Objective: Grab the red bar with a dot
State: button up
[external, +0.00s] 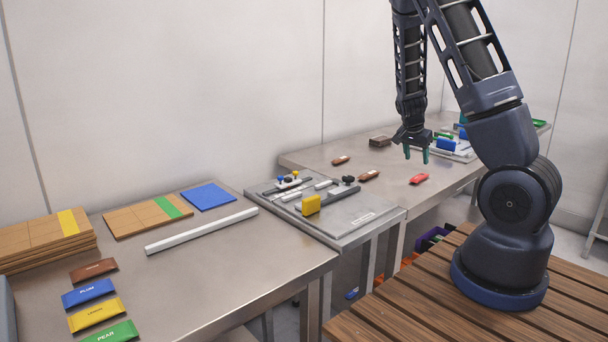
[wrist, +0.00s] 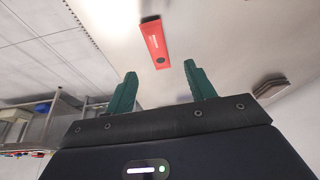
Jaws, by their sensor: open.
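The red bar (external: 419,178) lies flat on the metal table below and to the right of my gripper (external: 416,154) in the external view. In the wrist view the red bar (wrist: 154,43) shows a dark dot near its lower end and a small light label. It sits beyond and between my fingertips there. My gripper (wrist: 158,82) is open and empty, with two green fingers apart. It hangs above the table and does not touch the bar.
Brown bars (external: 369,175) and (external: 341,160) lie left of the red bar on the same table. A brown stack (external: 380,141) stands at the back. Table around the red bar is clear.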

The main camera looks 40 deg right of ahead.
aim_at(436, 177)
jog(key=shift+x, duration=3.95)
jog(key=shift+s, duration=0.15)
jog(key=shift+c, duration=0.2)
jog(key=c, duration=1)
